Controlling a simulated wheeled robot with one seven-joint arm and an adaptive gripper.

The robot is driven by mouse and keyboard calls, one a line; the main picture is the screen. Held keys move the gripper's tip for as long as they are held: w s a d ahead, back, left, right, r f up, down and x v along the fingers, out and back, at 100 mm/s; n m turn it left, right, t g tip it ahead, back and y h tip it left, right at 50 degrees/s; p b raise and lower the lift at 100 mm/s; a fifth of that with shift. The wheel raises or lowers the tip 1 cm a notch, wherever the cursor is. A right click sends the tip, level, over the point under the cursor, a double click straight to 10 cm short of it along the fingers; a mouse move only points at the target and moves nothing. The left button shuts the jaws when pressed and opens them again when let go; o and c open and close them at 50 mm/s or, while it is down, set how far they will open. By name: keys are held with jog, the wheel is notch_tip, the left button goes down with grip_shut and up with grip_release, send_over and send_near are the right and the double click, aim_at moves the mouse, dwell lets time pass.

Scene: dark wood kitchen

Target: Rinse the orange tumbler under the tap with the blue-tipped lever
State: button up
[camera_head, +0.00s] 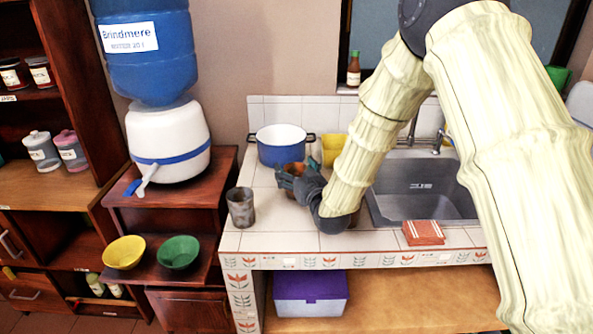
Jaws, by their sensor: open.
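An orange-brown tumbler (298,168) stands on the white tiled counter, partly hidden by my gripper. My gripper (288,178) is open, with its dark fingers at the tumbler's near side; I cannot tell whether they touch it. At the back of the grey sink (417,205) are metal taps, partly covered by my arm. The right tap (437,146) has a small lever, and a hint of blue shows near it. The other tap (411,134) is to its left, mostly hidden, with its lever tip not clear.
A grey-brown tumbler (240,207) stands at the counter's left. A blue pot (281,150) and a yellow container (333,147) stand behind. The water dispenser (168,140) has a blue-tipped spout. My arm covers the counter's right side.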

jog(key=shift+b+v, duration=0.8)
jog(key=shift+v, duration=2.95)
